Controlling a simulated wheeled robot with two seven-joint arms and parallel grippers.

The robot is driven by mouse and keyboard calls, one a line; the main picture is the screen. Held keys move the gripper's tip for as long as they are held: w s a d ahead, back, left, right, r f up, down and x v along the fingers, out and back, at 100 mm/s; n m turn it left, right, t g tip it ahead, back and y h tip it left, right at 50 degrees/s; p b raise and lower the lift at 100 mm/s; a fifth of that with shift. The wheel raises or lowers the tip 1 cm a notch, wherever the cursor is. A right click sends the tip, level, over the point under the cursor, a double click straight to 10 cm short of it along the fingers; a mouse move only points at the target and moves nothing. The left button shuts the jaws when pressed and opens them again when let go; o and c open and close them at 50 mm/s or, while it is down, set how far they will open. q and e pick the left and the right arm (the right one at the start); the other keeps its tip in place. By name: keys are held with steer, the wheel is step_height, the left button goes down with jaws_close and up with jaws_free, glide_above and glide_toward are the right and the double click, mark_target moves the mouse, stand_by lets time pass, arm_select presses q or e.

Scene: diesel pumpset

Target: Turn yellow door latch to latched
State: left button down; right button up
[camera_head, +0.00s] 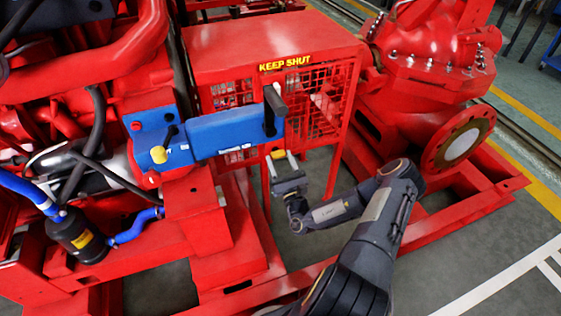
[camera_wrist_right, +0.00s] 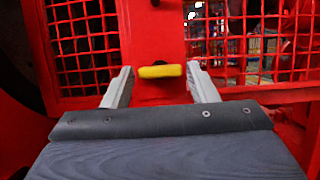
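In the head view the latch (camera_head: 278,153) shows small, under the mesh door (camera_head: 313,100) of the red guard. My right gripper (camera_head: 282,158) is open and faces the latch. In the right wrist view its two pale fingers (camera_wrist_right: 160,82) stand to the left and right of the latch, with a gap on each side. I cannot tell how deep the fingertips reach. My left gripper is not in view.
A blue lever-like bar (camera_head: 225,132) with a black handle (camera_head: 275,108) juts out just above and left of my right gripper. The red pump (camera_head: 440,60) and its flange (camera_head: 458,139) stand to the right. Red base rails (camera_head: 440,222) run below my right arm.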

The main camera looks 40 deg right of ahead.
steer(key=c, duration=0.6)
steer(key=m+g+h+p, duration=0.1)
steer(key=m+p, duration=0.1)
steer(key=m, duration=0.1)
steer(key=m+g+h+p, duration=0.1)
steer(key=m+h+p, duration=0.1)
steer(key=m+p, duration=0.1)
steer(key=m+g+h+p, duration=0.1)
steer(key=m+p, duration=0.1)
steer(key=m, duration=0.2)
steer(key=shift+a+r+h, duration=0.25)
steer(key=shift+a+h, duration=0.05)
steer(key=shift+c, duration=0.2)
steer(key=m+g+p, duration=0.1)
steer(key=m+p, duration=0.1)
steer(key=m, duration=0.2)
steer(key=m+g+p, duration=0.2)
steer(key=m+p, duration=0.1)
steer(key=m, duration=0.1)
steer(key=shift+a+r+h+p, duration=0.2)
steer(key=shift+h+p, duration=0.1)
steer(key=shift+h, duration=0.1)
steer(key=m+g+p, duration=0.1)
steer(key=m+p, duration=0.1)
steer(key=m, duration=0.1)
steer(key=shift+w+m+g+p, duration=0.1)
steer(key=shift+m+g+p, duration=0.2)
steer(key=shift+m+p, duration=0.35)
steer(key=shift+m, duration=0.05)
